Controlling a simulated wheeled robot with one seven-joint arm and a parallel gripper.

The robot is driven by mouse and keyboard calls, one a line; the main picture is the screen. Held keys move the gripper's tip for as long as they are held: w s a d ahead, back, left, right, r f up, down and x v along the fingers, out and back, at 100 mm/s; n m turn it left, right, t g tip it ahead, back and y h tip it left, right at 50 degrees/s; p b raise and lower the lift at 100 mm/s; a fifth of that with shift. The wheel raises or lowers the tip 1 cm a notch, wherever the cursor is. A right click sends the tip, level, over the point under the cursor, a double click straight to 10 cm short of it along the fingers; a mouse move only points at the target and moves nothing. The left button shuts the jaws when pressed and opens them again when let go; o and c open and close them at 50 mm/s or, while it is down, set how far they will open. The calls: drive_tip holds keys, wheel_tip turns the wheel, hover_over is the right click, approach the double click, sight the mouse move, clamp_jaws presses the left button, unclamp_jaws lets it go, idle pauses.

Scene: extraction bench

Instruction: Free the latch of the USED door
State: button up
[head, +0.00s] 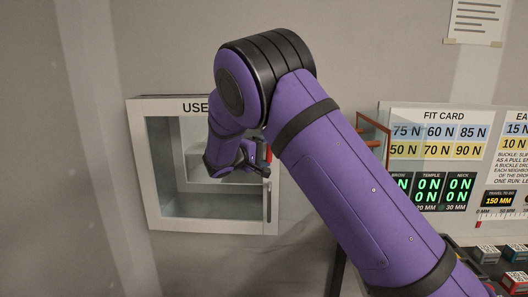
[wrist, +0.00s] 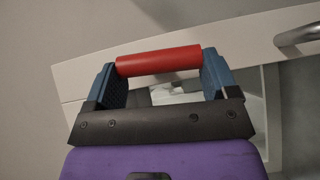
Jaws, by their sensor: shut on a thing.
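The USED cabinet (head: 160,105) hangs on the wall at left in the head view. Its glazed door (head: 180,226) appears closed, with a vertical silver handle (head: 269,201) on its right side. The handle also shows at upper right in the wrist view (wrist: 300,34). My gripper (wrist: 160,66) has its blue fingers on the two ends of a red bar (wrist: 158,60), apparently the latch, by the pale door frame. In the head view my gripper (head: 258,163) is at the door's upper right, and only a sliver of red (head: 268,153) shows. How the bar joins the door is hidden.
To the right stand a FIT CARD board (head: 443,116), a small readout panel (head: 498,199) and several small boxes (head: 515,252) on the bench. A reddish frame (head: 374,128) stands behind my arm. The wall left of the cabinet is clear.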

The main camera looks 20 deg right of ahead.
drive_tip(key=shift+f+n+h, duration=0.1)
drive_tip(key=shift+n+h, duration=0.2)
drive_tip(key=shift+n, duration=0.1)
idle(0.3)
drive_tip(key=o, duration=0.8)
drive_tip(key=v, duration=1)
drive_tip(key=shift+s+a, duration=0.3)
